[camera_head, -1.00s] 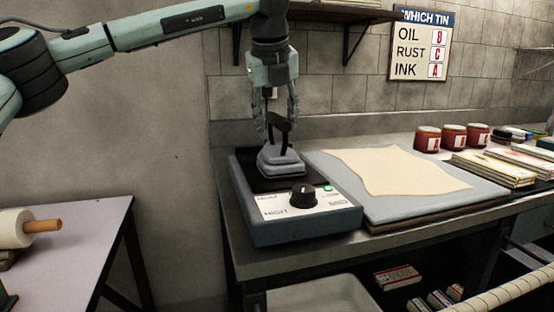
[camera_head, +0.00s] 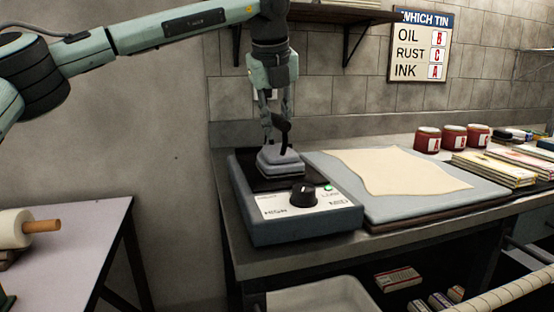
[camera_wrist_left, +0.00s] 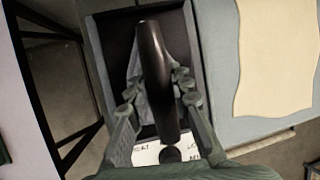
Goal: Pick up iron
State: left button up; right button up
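The iron (camera_head: 281,162) has a grey body and a dark handle, and it sits upright on the black pad of the blue-grey heating base (camera_head: 305,222). My left gripper (camera_head: 277,124) points down over the iron, with its fingers on either side of the handle. In the left wrist view the dark handle (camera_wrist_left: 154,65) lies between the fingertips (camera_wrist_left: 157,88). A gap shows between the handle and the left finger, so the gripper looks partly open. The handle hides part of the iron's body. My right gripper is in no view.
A cream cloth (camera_head: 395,171) lies on a grey board (camera_head: 415,206) right of the base. Red tins (camera_head: 453,138) and stacked books (camera_head: 495,167) stand further right. A shelf (camera_head: 345,12) overhangs the back. A side table (camera_head: 75,230) is at left.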

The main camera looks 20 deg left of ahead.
pick_arm(q)
grip_shut()
jog(key=shift+r, duration=0.1)
jog(key=shift+r, duration=0.1)
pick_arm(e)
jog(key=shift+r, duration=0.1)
pick_arm(q)
jog(key=shift+a+r+p, duration=0.1)
jog(key=shift+r+p, duration=0.25)
jog(key=shift+p, duration=0.2)
jog(key=shift+r, duration=0.3)
notch_tip(320, 180, up, 3)
jog(key=s+r+b, duration=0.1)
jog(key=s+r, duration=0.2)
jog(key=s, duration=0.2)
jog(key=s+d+r+b, duration=0.1)
jog(key=s+r, duration=0.3)
jog(key=s, duration=0.2)
jog(key=shift+s, duration=0.3)
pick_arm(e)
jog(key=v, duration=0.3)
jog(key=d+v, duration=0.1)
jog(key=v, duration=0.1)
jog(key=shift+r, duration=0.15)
